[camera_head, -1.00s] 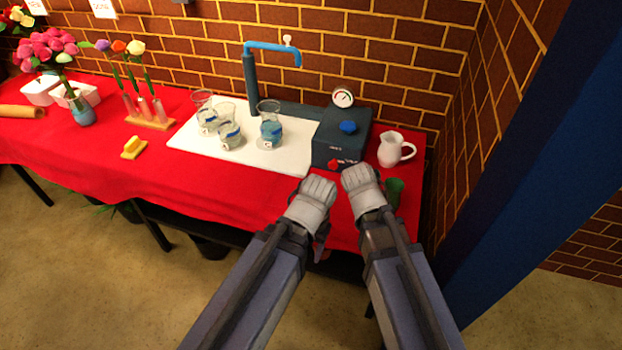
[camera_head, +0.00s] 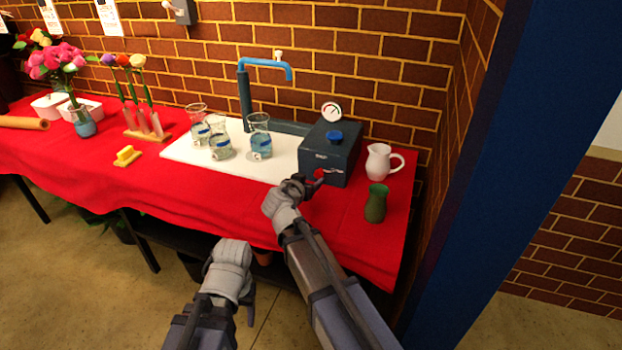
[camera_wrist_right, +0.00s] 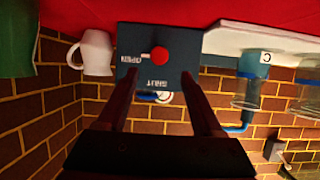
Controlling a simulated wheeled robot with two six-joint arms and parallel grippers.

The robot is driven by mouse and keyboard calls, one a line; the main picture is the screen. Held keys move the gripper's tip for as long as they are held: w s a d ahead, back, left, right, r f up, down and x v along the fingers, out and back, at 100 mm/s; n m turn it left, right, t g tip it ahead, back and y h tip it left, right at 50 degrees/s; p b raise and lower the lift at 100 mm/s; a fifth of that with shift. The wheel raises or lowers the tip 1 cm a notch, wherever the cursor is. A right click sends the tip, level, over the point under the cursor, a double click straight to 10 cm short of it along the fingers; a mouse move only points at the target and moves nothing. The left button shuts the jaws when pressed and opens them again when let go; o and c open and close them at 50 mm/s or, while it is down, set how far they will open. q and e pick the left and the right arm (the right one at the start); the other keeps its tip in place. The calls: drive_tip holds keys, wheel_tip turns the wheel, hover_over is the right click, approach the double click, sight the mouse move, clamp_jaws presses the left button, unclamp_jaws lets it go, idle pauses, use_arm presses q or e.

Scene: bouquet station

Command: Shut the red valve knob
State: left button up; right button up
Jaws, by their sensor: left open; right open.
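The red valve knob (camera_head: 319,174) is on the front of the dark box (camera_head: 341,157) at the table's right end. In the right wrist view the red knob (camera_wrist_right: 159,54) shows whole, its pale pointer towards the OPEN label at picture left; the SHUT label is below it. My right gripper (camera_head: 308,182) is open in front of the knob. In the wrist view its fingers (camera_wrist_right: 160,76) stand apart, with the knob between their lines but beyond the tips; I see no contact. My left gripper (camera_head: 234,264) is open and empty, low in front of the table.
A white pitcher (camera_head: 379,161) and green vase (camera_head: 376,205) stand right of the box. Several beakers (camera_head: 260,142) stand on a white board (camera_head: 190,155) to its left, below a blue tap (camera_head: 268,64). A blue pillar (camera_head: 480,150) rises at right.

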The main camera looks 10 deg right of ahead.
sight(318, 174)
drive_tip(key=b+x, duration=0.3)
drive_tip(key=x, duration=0.4)
drive_tip(key=shift+w+d+f, duration=0.2)
drive_tip(key=shift+c, duration=0.3)
clamp_jaws()
